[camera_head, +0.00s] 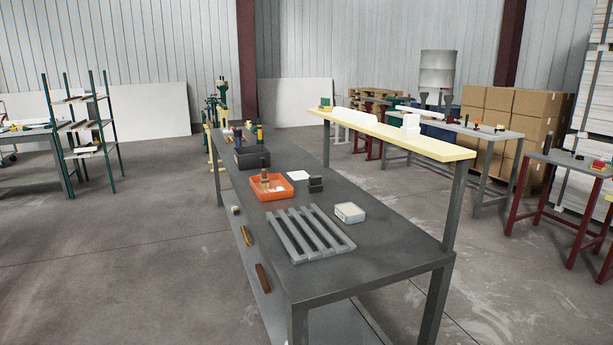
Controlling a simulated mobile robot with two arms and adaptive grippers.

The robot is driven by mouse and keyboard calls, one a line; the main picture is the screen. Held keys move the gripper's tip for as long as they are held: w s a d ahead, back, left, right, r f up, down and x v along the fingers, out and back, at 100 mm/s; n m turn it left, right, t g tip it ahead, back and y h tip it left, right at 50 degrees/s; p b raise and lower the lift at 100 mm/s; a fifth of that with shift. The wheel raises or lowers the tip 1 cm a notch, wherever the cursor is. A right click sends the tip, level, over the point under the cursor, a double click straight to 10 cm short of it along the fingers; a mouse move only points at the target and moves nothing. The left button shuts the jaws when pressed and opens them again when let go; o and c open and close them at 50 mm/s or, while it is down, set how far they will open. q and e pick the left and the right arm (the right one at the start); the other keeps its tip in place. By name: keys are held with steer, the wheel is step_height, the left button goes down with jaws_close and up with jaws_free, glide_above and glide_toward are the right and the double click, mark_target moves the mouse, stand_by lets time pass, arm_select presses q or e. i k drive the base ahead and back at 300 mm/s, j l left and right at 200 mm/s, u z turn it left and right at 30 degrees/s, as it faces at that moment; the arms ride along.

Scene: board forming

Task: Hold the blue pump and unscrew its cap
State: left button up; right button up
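I cannot clearly make out a blue pump or its cap. A small upright dark-blue and yellow item (260,135) stands at the black box (252,158) on the far part of the grey workbench (390,250). It is too small to tell whether it is the pump. Neither of my grippers is in view.
An orange tray (288,196) with small items, a grey slatted rack (310,236), a white box (349,212) and small black blocks (315,184) lie on the bench. A yellow raised shelf (420,137) runs along its right side. Floor (130,260) at left is clear.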

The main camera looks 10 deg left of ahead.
mark_target(239, 140)
steer(key=i+j+u, duration=0.95)
steer(key=u, duration=0.15)
steer(key=i+u, duration=0.45)
steer(key=i, duration=1.25)
steer(key=j, duration=0.1)
